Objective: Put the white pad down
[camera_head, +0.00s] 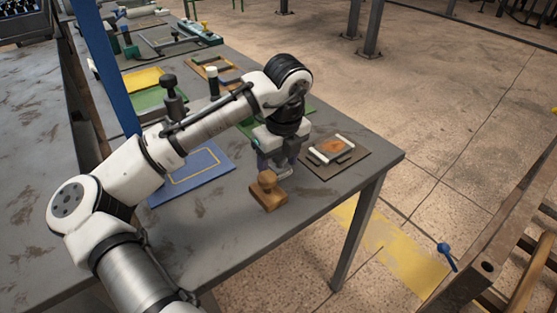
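My gripper (277,168) points down over the grey table, just behind a small brown wooden block with a knob (268,192). A small pale piece (286,172) shows at the fingertips. I cannot tell whether it is the white pad or part of the fingers, nor whether the fingers are shut on it. To the right, a brown board (353,168) carries a frame with white ends (331,149) and an orange-brown middle. No other white pad shows clearly; my arm hides part of the table.
A blue mat with a yellow outline (190,175) lies left of my gripper. Dark and white-topped posts (212,82) stand behind my arm. Green and yellow trays (148,82) lie farther back. A blue upright (107,65) rises at left. The table's right corner (395,158) is close.

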